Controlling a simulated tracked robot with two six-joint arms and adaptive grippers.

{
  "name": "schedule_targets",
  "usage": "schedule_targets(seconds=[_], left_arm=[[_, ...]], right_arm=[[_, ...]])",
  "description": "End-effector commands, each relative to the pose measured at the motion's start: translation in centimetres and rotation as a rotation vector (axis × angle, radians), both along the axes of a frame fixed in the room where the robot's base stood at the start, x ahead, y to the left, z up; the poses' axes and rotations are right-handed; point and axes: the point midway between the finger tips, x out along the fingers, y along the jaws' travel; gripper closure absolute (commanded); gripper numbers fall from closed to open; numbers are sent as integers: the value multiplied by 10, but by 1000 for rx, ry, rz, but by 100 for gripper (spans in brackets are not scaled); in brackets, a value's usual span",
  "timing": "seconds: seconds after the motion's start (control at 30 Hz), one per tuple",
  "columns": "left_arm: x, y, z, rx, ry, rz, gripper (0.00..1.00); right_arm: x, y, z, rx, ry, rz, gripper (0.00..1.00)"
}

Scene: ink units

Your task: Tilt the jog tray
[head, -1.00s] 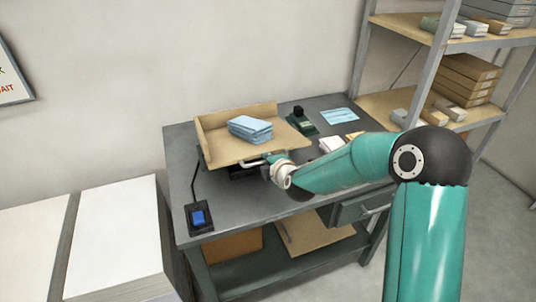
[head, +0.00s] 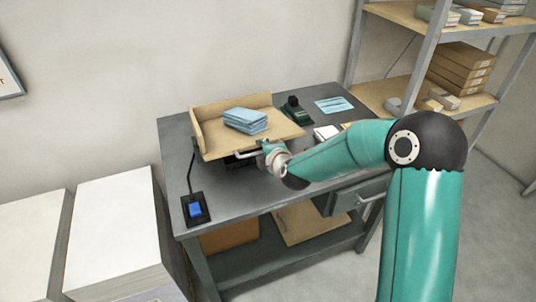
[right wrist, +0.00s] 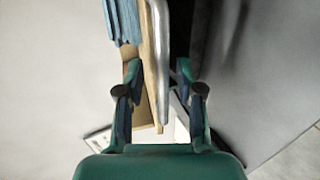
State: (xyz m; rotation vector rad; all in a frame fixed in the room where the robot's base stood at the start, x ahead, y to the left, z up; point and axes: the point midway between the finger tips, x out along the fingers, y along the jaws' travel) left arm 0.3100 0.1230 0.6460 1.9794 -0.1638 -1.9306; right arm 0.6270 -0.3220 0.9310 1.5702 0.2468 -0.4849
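The jog tray (head: 220,146) is a pale wooden tray with raised back and left edges, on a dark mount on the grey bench. A stack of blue sheets (head: 245,121) lies on it. A light metal handle (head: 243,155) runs along its front. My right gripper (head: 262,149) is at the handle's right end. In the right wrist view, the handle (right wrist: 160,75) passes between the two spread fingers of the gripper (right wrist: 160,92), with gaps on both sides. The tray's wooden edge (right wrist: 147,45) and the blue stack (right wrist: 122,22) show beside it. My left gripper is out of view.
A black box with a blue switch (head: 195,209) sits at the bench's (head: 240,190) front left, with a cable running back. A dark green device (head: 296,114) and a blue sheet (head: 333,105) lie right of the tray. A shelf (head: 385,97) stands at right, paper stacks (head: 113,235) at left.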

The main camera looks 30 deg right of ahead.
Motion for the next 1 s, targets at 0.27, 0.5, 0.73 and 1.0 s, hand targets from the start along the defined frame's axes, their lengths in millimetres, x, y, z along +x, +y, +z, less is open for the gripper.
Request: schedule_targets(seconds=[0.27, 0.5, 0.73, 1.0], left_arm=[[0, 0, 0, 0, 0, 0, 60], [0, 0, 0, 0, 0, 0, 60], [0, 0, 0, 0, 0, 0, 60], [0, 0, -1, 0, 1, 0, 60]], right_arm=[[-40, 6, 22, 0, -4, 0, 63], [-80, 12, 42, -1, -4, -1, 63], [-98, 16, 50, 0, -2, 0, 63], [-99, 16, 51, 0, -2, 0, 63]])
